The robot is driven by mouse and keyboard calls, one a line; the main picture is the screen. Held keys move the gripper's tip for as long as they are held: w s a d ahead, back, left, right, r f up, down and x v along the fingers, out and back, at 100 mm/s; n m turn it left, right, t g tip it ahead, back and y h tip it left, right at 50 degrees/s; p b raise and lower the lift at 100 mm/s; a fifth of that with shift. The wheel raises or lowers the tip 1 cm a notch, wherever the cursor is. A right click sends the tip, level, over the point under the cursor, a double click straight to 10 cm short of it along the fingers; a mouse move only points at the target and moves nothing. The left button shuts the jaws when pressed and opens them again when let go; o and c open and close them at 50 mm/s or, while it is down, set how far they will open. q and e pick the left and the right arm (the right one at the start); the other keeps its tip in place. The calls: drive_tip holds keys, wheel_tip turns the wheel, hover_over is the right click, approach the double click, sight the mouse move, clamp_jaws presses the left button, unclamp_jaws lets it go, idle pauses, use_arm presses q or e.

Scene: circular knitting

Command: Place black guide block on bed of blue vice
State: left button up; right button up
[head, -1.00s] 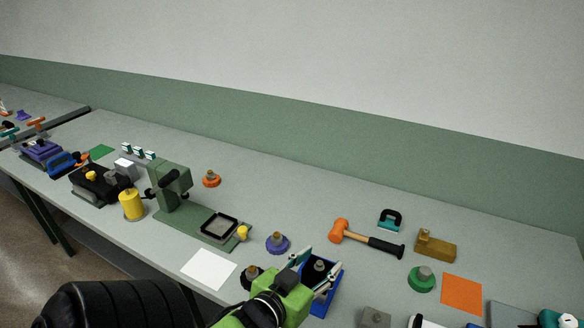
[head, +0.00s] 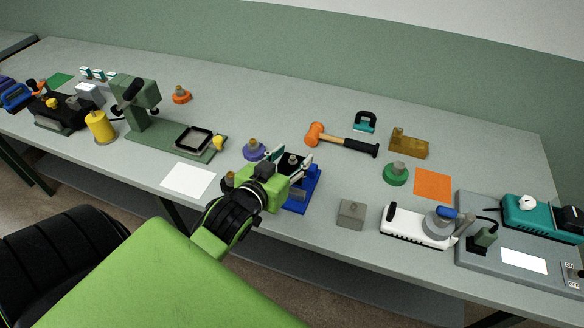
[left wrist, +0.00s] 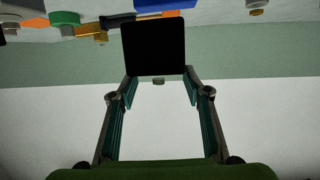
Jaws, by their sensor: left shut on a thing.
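The black guide block (head: 291,160), with a small grey knob on top, is between the fingertips of my left gripper (head: 291,166). In the left wrist view the block (left wrist: 153,45) is a dark square, with the left gripper (left wrist: 158,88) shut on it. The blue vice (head: 303,200) stands near the table's front edge, under and just right of the gripper. The gripper and block hide part of its bed. I cannot tell whether the block touches the bed. My right gripper is not in view.
A purple knobbed piece (head: 253,150) and a partly hidden brass-knobbed piece (head: 228,179) stand close left of the gripper. A grey block (head: 351,213) and a white device (head: 410,228) lie to the right. An orange hammer (head: 340,140) lies behind.

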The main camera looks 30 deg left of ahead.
sight(291, 169)
use_arm(q)
drive_tip(key=w+f, duration=0.1)
drive_tip(key=a+f, duration=0.1)
drive_tip(key=w+f, duration=0.1)
drive_tip(key=shift+w+a+f, duration=0.1)
drive_tip(key=shift+w+a, duration=0.15)
drive_tip(key=shift+w, duration=0.05)
wheel_tip(291, 169, down, 2)
drive_tip(key=shift+f+p, duration=0.15)
drive_tip(key=shift+p, duration=0.3)
drive_tip(key=shift+f, duration=0.5)
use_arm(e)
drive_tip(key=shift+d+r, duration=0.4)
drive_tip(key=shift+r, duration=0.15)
use_arm(q)
drive_tip(key=o, duration=1.4)
drive_tip(key=shift+f, duration=0.2)
drive_tip(key=shift+c, duration=0.2)
drive_tip(key=shift+r, duration=0.15)
drive_tip(key=shift+s, duration=0.3)
drive_tip(key=b+v, duration=0.2)
drive_tip(key=v, duration=0.9)
drive_tip(key=shift+s, duration=0.2)
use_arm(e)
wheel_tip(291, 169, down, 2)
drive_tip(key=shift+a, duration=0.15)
